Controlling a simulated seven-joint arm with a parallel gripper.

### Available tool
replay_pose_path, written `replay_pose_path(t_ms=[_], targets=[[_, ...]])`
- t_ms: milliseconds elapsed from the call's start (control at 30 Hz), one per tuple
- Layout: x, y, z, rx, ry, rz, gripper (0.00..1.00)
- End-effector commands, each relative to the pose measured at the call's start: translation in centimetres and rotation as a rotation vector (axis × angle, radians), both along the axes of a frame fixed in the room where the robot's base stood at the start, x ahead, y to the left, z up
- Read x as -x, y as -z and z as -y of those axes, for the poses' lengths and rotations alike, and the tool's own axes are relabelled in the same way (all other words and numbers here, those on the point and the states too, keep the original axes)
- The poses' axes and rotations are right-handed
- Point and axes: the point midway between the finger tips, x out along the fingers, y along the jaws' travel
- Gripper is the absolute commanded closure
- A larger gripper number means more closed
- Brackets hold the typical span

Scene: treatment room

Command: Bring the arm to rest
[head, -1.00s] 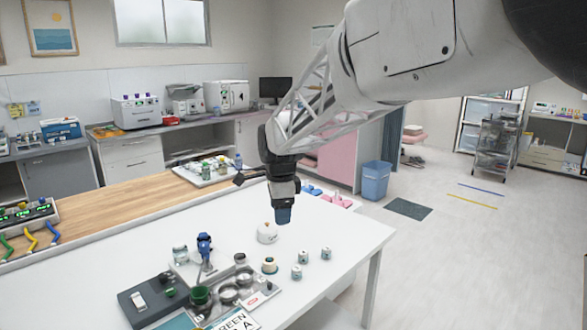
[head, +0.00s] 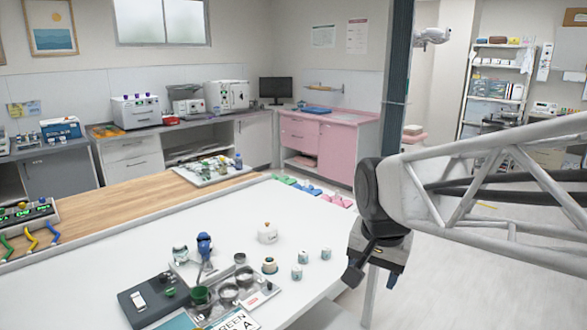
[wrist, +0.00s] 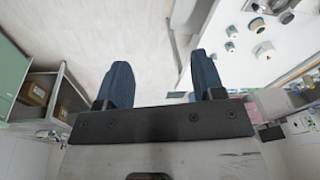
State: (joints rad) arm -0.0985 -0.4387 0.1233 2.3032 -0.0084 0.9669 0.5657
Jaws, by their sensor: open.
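My gripper (wrist: 157,85) shows in the wrist view with its two blue fingers spread wide apart and nothing between them. Pale floor lies beyond the fingertips. In the head view my arm reaches in from the right, and its dark wrist is just off the right edge of the white table (head: 130,250).
On the table stand a white round pot (head: 267,233), several small white jars (head: 297,271), metal bowls (head: 228,292) and a blue-topped item (head: 205,246). A tray of bottles (head: 212,172) is farther back. A pink cabinet (head: 345,150) stands behind. Floor at the right is open.

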Motion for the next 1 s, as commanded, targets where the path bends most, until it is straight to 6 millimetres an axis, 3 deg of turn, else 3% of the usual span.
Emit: replay_pose_path(t_ms=[300, 500, 700, 1000], targets=[[8.1, 2.5, 3.2, 0.068, -0.266, 0.030, 0.38], [11.3, 3.9, 4.1, 0.101, -0.385, 0.042, 0.38], [12.4, 4.5, 4.4, 0.113, -0.431, 0.045, 0.38], [12.4, 4.5, 4.4, 0.113, -0.432, 0.045, 0.38]])
